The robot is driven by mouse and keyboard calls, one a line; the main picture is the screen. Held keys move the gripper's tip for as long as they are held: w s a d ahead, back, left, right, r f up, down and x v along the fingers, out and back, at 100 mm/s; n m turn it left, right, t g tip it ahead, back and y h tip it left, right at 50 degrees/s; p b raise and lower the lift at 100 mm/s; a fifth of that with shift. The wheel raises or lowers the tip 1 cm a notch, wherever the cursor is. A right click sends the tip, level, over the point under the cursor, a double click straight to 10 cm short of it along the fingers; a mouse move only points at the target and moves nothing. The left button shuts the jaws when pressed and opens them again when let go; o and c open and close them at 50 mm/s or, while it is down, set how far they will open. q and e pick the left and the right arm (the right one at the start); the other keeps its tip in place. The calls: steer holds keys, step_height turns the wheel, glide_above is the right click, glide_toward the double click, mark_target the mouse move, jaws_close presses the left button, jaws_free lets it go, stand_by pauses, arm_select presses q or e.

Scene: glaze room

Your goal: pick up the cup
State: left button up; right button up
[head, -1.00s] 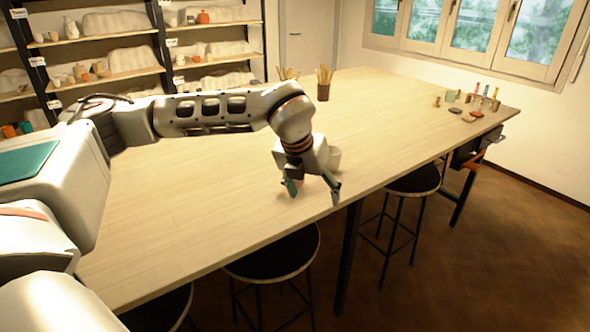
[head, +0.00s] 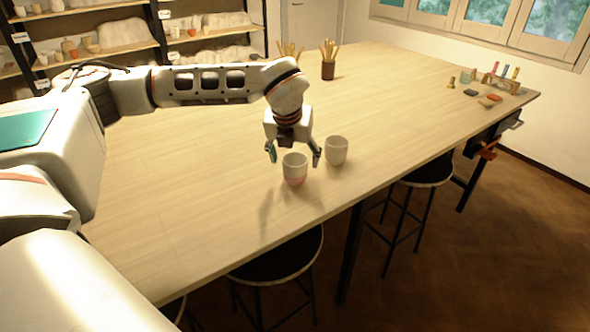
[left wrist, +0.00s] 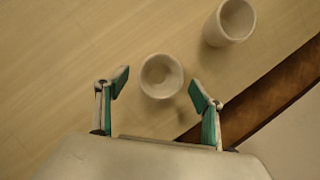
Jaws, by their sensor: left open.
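Two pale cups stand upright on the wooden table (head: 180,200). The nearer cup (head: 295,165) has a pinkish lower band; the other, plain cup (head: 336,150) stands just behind it to the right. My left gripper (head: 293,153) is open and empty, pointing down, with its fingers above and to either side of the nearer cup. In the left wrist view, one cup (left wrist: 161,77) shows between and just ahead of the spread fingertips (left wrist: 158,84), apart from both. The second cup (left wrist: 231,22) is at upper right. My right gripper is out of view.
A brown pot of tools (head: 328,70) stands at the back of the table. Small tools and blocks (head: 490,98) lie at the far right end. Stools (head: 278,257) stand under the front edge. The table left of the cups is clear.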

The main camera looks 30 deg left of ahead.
mark_target(295, 164)
arm_select(q)
steer(key=shift+x, duration=1.9)
steer(key=c, duration=1.3)
steer(key=shift+r, duration=0.15)
